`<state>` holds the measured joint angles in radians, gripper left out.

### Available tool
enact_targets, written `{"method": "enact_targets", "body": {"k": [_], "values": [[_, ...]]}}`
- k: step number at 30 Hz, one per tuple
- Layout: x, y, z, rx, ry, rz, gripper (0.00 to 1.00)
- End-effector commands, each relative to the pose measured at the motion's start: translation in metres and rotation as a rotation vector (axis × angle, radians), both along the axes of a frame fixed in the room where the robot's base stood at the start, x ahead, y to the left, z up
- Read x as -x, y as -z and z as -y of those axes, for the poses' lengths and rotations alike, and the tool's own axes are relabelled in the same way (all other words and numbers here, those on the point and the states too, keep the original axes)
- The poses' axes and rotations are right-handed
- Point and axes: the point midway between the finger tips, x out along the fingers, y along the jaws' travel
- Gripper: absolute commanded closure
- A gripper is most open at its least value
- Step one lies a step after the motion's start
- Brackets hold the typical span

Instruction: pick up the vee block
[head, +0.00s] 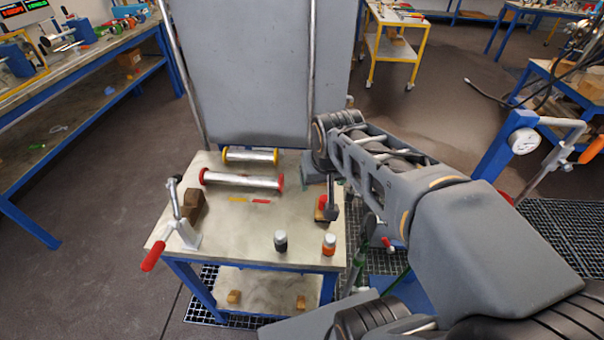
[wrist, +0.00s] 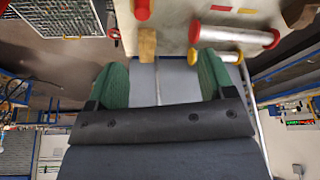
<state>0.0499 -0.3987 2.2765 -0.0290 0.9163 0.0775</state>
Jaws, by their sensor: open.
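A small tan-brown block (wrist: 147,45) lies at the table's edge, just ahead of my open fingers in the wrist view. I take it as the vee block, though no groove can be made out.
Two spools, one red-ended (head: 242,180) and one yellow-ended (head: 250,156), lie on the table (head: 225,235). A dark brown block (head: 193,203) and a red-handled clamp (head: 180,222) stand at left. Two bottles (head: 281,241) (head: 329,243) stand in front. A tall grey panel (head: 250,70) rises behind.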

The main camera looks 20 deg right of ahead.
Motion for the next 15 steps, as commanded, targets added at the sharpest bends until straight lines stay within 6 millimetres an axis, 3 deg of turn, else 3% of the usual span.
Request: {"method": "enact_targets", "body": {"k": [1,6,12,15], "values": [[-0.022,0.023,0.008,0.001,0.035,0.000,0.19],[-0.085,0.047,0.032,0.005,0.136,0.015,0.17],[-0.140,0.073,0.056,0.009,0.224,0.032,0.17],[-0.155,0.081,0.065,0.009,0.254,0.038,0.17]]}}
